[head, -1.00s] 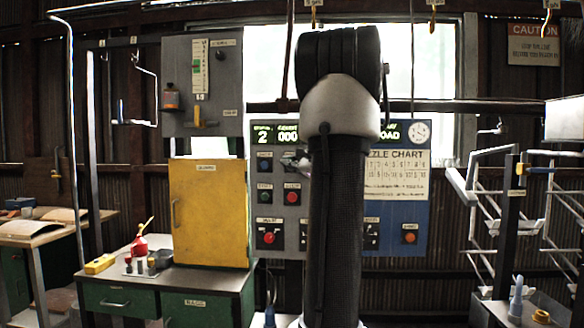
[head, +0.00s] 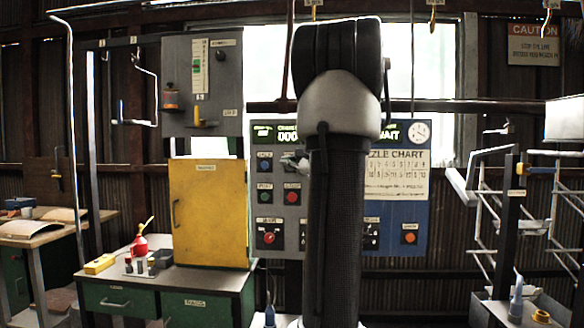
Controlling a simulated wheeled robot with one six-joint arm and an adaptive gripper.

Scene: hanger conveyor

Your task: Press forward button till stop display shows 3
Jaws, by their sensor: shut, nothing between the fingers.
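The control panel (head: 283,215) stands behind my arm, which hides its middle. A blue button (head: 264,165) sits at upper left, with a green button (head: 265,197) and a red button (head: 292,197) below. The button labels are too small to tell which is forward.
A yellow cabinet (head: 212,220) stands on a green-drawer bench (head: 165,285) at left, with a red oil can (head: 139,245). A lever panel (head: 202,85) hangs above. A red knob (head: 269,237) and orange button (head: 409,237) sit lower on the panel. White racks (head: 480,200) stand at right.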

